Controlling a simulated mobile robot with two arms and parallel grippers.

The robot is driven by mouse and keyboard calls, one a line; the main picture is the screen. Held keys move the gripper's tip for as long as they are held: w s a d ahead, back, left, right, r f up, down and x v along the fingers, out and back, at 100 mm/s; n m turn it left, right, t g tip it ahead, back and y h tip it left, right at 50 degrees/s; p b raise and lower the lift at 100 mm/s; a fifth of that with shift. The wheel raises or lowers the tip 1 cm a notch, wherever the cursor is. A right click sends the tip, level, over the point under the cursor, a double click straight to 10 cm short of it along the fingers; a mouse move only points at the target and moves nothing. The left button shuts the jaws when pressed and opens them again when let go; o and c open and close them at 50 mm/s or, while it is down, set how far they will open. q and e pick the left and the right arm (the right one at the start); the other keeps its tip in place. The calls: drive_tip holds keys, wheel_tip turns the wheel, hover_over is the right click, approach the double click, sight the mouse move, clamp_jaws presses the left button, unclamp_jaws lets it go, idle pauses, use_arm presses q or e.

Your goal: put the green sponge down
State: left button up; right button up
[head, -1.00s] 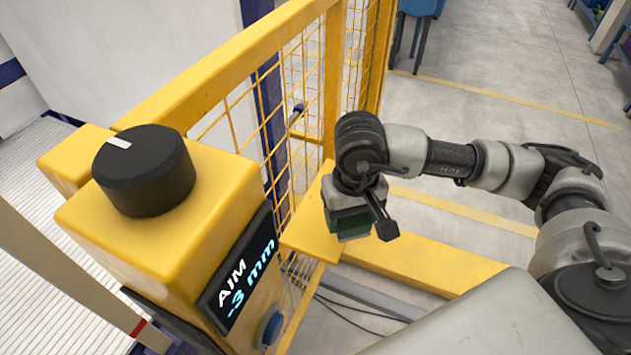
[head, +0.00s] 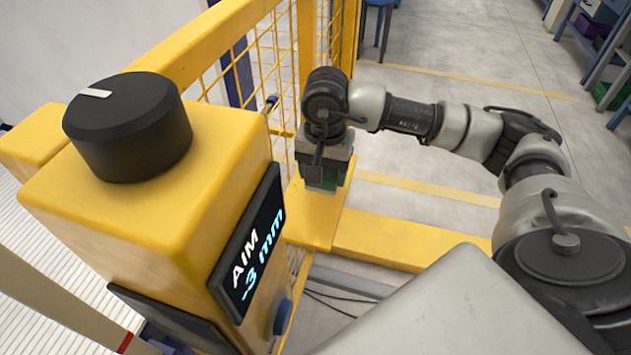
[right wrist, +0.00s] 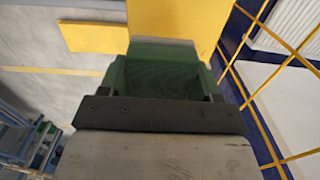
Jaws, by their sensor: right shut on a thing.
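The green sponge (head: 321,184) is a small dark green block at the end of my right arm in the head view. My right gripper (head: 322,172) is shut on it and points down, largely covering it. The sponge is over the yellow ledge (head: 312,225) beside the mesh fence; I cannot tell whether it touches the ledge. In the right wrist view the sponge (right wrist: 162,78) fills the space between the jaws of my right gripper (right wrist: 161,86), with yellow surface beyond it. My left gripper is not in view.
A yellow control box (head: 150,205) with a black knob (head: 128,125) and a display reading "AIM -3 mm" (head: 255,250) stands at the left. A yellow mesh fence (head: 278,70) rises behind the ledge. A yellow beam (head: 405,242) runs right along the floor. Open floor lies beyond.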

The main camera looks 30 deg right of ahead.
sight(316, 196)
drive_tip(key=shift+w+a+f, duration=0.45)
drive_tip(key=shift+w+f, duration=0.05)
drive_tip(key=shift+w, duration=0.15)
drive_tip(key=shift+f, duration=2.3)
drive_tip(key=o, duration=0.9)
drive_tip(key=shift+r, duration=0.1)
drive_tip(key=shift+c, duration=0.2)
wheel_tip(316, 196, up, 12)
drive_tip(key=shift+r, duration=0.2)
